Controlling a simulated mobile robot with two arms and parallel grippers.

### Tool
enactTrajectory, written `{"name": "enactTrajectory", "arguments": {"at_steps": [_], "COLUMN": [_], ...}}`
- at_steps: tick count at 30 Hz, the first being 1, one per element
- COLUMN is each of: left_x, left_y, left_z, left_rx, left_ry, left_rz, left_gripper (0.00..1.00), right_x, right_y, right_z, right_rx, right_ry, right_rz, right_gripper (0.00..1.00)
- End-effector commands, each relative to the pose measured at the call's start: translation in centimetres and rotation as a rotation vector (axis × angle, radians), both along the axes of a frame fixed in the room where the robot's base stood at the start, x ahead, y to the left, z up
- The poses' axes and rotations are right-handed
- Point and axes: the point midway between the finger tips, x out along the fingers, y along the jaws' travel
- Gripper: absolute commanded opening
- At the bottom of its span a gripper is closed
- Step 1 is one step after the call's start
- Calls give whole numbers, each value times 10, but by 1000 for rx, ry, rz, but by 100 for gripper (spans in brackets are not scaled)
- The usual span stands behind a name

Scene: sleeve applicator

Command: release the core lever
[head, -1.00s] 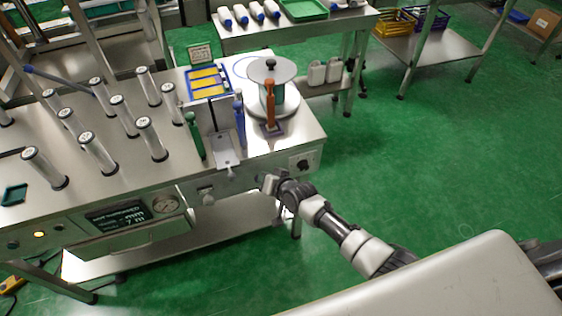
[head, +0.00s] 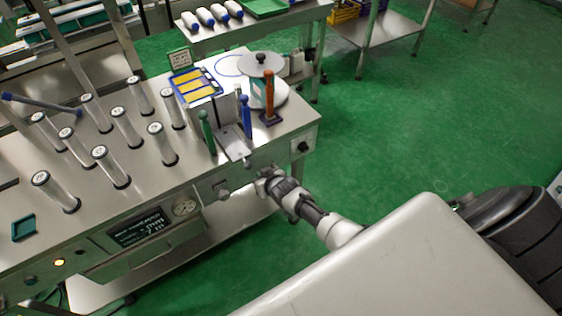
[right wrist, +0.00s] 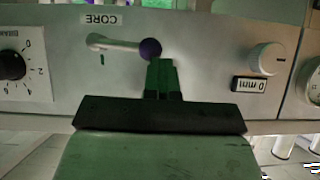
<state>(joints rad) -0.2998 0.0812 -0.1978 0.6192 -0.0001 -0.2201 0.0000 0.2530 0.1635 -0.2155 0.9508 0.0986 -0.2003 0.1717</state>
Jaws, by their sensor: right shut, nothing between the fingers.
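The core lever (right wrist: 118,43) shows in the right wrist view on the steel front panel, under an upside-down CORE label (right wrist: 101,19). It is a pale rod lying nearly level, with a dark purple ball knob (right wrist: 150,48) at its right end. My right gripper (right wrist: 162,68) is shut and empty, its tips just below and right of the ball. I cannot tell whether they touch it. In the head view my right gripper (head: 262,177) is at the bench's front face, and the lever is too small to make out. My left gripper is not in view.
A round knob (right wrist: 267,59) with a 0 mm display is right of the lever in the wrist view; a black dial (right wrist: 12,65) is left. On the bench top (head: 190,160) stand several clear tubes, coloured handles and a spool (head: 262,64). Green floor is clear at right.

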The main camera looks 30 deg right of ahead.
Motion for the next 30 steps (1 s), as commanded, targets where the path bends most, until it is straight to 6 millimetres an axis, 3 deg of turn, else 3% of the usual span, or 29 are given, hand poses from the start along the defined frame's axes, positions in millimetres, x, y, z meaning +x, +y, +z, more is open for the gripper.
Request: {"name": "enactTrajectory", "arguments": {"at_steps": [4, 23, 30], "left_x": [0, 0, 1], "left_y": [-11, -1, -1], "left_z": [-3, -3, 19], "left_rx": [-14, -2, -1], "left_ry": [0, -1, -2], "left_rz": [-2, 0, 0], "left_gripper": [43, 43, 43], "right_x": [1, 1, 3], "right_y": [-5, -6, -4], "right_z": [-3, -3, 21], "right_rx": [-3, -3, -2], "right_ry": [-1, -2, -3], "right_rz": [-4, -5, -3], "right_gripper": [0, 0, 0]}}
